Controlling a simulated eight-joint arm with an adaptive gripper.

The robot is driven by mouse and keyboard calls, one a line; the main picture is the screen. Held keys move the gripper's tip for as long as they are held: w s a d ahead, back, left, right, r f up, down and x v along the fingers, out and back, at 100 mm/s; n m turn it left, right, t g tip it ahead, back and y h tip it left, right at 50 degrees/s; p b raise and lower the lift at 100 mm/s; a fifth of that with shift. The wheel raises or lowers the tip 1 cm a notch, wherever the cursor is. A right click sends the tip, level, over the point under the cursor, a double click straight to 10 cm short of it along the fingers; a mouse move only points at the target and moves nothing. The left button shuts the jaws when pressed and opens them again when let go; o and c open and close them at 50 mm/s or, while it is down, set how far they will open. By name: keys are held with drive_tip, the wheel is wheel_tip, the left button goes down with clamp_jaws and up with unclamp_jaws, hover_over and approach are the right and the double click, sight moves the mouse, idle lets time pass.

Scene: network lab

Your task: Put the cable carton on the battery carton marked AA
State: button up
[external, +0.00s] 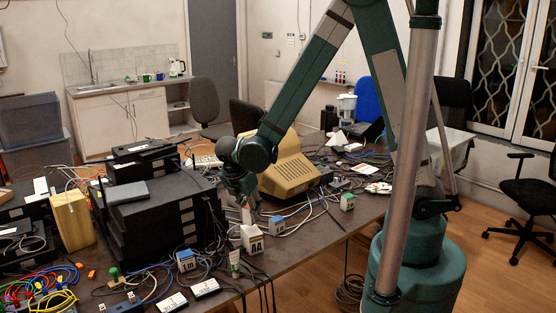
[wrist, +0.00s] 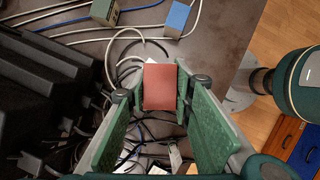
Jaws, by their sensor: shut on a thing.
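My gripper (external: 245,205) is shut on a small carton with a plain red-brown face (wrist: 160,87), which I take to be the cable carton. In the wrist view the carton sits between my two green fingers. In the external view only a small reddish part of it (external: 246,216) shows below my gripper. The white battery carton marked AA (external: 252,240) stands upright on the table, just below the held carton in the external view. I cannot tell whether the two touch. In the wrist view the held carton and my fingers hide most of what lies beneath.
Blue-topped cartons (external: 186,260) (external: 276,224) and a green-topped carton (external: 347,202) stand nearby. A white tube (external: 234,263) stands close to the AA carton. Black stacked equipment (external: 160,215) is at left, a beige monitor (external: 290,165) behind. Loose cables cover the table (external: 325,222).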

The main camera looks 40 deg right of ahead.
drive_tip(key=shift+f, duration=1.65)
drive_tip(key=shift+f+b, duration=0.15)
drive_tip(key=shift+b, duration=0.2)
drive_tip(key=o, duration=0.9)
drive_tip(key=shift+o, duration=0.3)
drive_tip(key=p+v, duration=0.1)
drive_tip(key=v, duration=1.1)
drive_tip(key=shift+r+p, duration=0.2)
drive_tip(key=shift+p, duration=0.15)
drive_tip(key=shift+d, duration=0.1)
